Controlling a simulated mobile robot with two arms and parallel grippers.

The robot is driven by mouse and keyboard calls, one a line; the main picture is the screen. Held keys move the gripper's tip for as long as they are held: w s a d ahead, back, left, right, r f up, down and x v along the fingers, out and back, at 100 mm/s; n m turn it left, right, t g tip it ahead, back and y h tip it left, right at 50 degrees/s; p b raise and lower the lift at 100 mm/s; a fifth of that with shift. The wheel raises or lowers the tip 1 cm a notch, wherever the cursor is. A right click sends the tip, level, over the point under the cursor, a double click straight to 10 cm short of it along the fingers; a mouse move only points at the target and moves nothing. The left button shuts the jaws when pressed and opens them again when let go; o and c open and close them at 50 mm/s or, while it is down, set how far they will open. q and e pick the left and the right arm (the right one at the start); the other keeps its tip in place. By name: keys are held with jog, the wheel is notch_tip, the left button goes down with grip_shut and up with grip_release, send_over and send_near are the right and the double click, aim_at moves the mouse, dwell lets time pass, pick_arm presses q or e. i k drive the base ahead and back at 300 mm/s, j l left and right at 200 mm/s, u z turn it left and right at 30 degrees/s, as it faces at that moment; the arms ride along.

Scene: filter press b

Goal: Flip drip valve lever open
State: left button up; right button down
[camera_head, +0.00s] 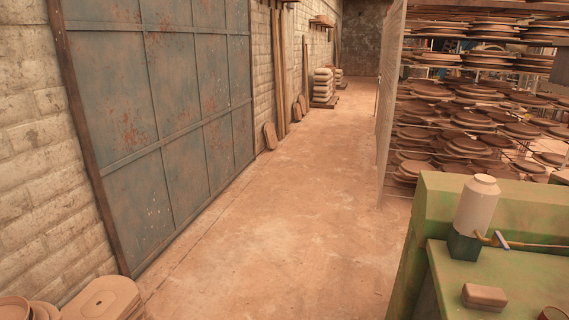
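A small valve (485,238) with a brass-coloured body is at the lower right, beside a white bottle-like container (477,205). A short blue-grey lever (502,240) sits on it at a slant. I cannot tell from here whether the valve is open or closed. A thin brass-coloured pipe or rod (540,245) runs from it to the right. The container stands on a dark block (463,245) on the green bench (520,278). Neither of my grippers is in view.
A brown lidded box (484,296) sits on the bench. Racks of round clay pieces (470,115) stand behind it. The floor aisle (270,220) is clear between the bench and the blue-grey metal door (160,110). Clay pots (105,297) stand at the lower left.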

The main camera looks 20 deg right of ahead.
aim_at(497, 234)
jog(key=i+l+z, duration=0.1)
jog(key=z, duration=0.35)
jog(key=i+z, duration=0.3)
jog(key=z, duration=0.15)
jog(key=i+j+z, duration=0.1)
jog(key=z, duration=0.35)
jog(key=i+j+z, duration=0.2)
jog(key=z, duration=0.3)
jog(key=i+j+z, duration=0.2)
jog(key=z, duration=0.25)
